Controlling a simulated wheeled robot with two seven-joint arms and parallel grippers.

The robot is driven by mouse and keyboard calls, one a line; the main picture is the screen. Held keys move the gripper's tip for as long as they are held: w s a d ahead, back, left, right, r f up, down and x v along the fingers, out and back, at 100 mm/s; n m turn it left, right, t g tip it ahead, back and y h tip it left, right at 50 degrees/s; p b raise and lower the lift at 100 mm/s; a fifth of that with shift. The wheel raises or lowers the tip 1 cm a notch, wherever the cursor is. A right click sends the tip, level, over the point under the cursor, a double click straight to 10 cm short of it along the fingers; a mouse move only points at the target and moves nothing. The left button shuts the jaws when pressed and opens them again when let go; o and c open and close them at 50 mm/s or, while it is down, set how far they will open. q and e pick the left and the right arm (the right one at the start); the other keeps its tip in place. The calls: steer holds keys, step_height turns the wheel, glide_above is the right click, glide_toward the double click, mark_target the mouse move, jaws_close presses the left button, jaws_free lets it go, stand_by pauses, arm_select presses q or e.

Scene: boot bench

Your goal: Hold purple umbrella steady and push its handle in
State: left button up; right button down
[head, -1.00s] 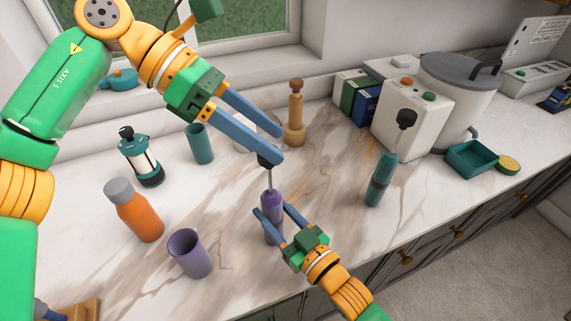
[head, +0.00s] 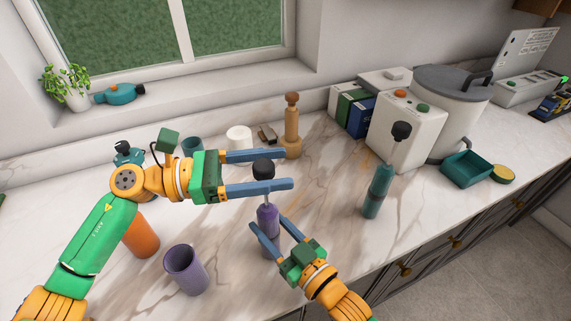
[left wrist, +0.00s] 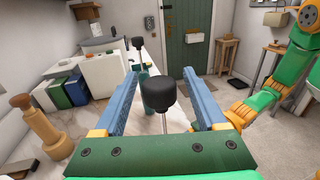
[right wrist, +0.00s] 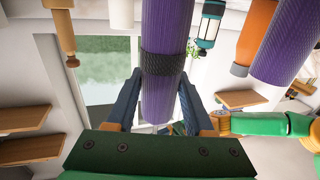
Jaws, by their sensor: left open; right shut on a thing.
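The purple umbrella (head: 268,219) stands upright on the marble counter. A thin metal shaft joins its body to its round black handle (head: 263,169), so the handle stands out above the body. My right gripper (head: 268,223) is shut on the purple body; the right wrist view shows the body (right wrist: 165,55), with a dark band, between the fingers. My left gripper (head: 290,170) is open and level, with a finger on each side of the handle. In the left wrist view the handle (left wrist: 158,92) sits between the spread fingers, apart from both.
A teal umbrella (head: 377,192) with a black handle stands to the right. A purple cup (head: 186,270) and an orange bottle (head: 140,238) stand to the left. A wooden pepper mill (head: 291,130) is close behind my left fingertips. The counter between the two umbrellas is clear.

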arm_select(q)
steer(key=shift+w+d, duration=0.1)
steer(key=shift+d, duration=1.05)
jaws_close()
stand_by(0.5)
